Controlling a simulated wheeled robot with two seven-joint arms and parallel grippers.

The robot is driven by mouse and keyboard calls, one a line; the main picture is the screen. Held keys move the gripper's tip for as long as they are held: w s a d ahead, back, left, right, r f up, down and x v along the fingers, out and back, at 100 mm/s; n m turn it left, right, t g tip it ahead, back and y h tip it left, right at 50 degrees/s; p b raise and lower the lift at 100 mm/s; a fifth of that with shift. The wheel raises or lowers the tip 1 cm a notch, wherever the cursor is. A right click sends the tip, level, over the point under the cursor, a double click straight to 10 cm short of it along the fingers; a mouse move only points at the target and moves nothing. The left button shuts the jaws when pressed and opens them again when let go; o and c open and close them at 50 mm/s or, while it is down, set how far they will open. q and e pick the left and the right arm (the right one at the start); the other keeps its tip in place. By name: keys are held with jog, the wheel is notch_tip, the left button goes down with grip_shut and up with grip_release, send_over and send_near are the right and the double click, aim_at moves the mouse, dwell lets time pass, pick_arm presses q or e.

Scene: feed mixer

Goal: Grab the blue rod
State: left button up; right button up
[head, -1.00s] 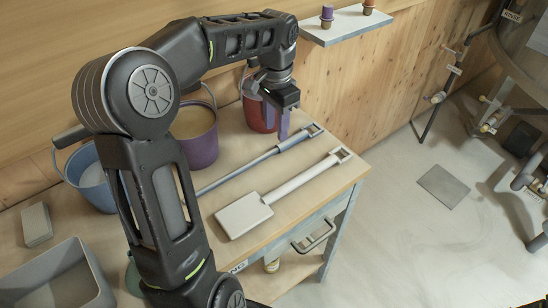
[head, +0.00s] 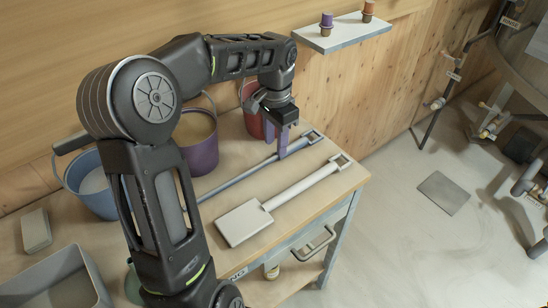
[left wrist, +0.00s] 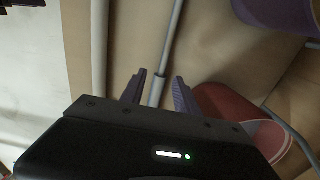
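In the left wrist view, the rod (left wrist: 171,45) runs between the two separated fingertips (left wrist: 158,85), with gaps visible on both sides. The arm hides part of the rod's left end. My right gripper is in neither view.
A white flat-bladed paddle (head: 245,222) lies parallel in front of the rod. Red (head: 252,122), purple (head: 200,152) and blue (head: 90,190) buckets stand behind. A grey bin (head: 60,283) is at front left. A small shelf (head: 342,35) hangs on the back wall.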

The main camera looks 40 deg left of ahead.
aim_at(274, 157)
pick_arm(q)
jog(key=f, duration=0.5)
jog(key=shift+a+p, duration=0.2)
jog(key=shift+p, duration=0.1)
grip_shut()
dwell(0.4)
dwell(0.3)
